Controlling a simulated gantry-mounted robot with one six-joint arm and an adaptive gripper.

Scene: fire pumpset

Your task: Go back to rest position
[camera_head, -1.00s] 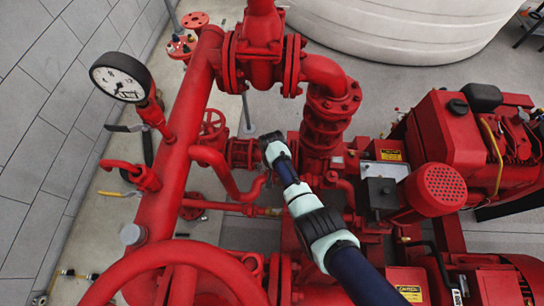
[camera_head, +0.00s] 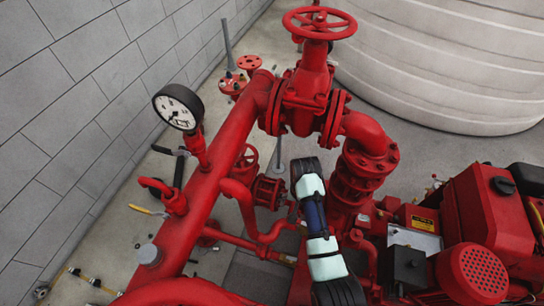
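My arm (camera_head: 317,222), with black, pale and dark blue links, rises from the bottom edge of the head view, right of centre. Its visible far end is a black joint in front of the red pipework. I cannot make out any gripper fingers, so I cannot tell whether my gripper holds anything. The arm overlaps the pipes and part of the pump behind it; whether it touches them cannot be told.
A red main pipe (camera_head: 205,205) with a pressure gauge (camera_head: 178,107) runs along the left. A red handwheel (camera_head: 319,23) tops a valve at the back. The red engine (camera_head: 487,215) stands at right, a large white tank (camera_head: 440,65) behind. Grey tiled wall (camera_head: 75,90) is at left.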

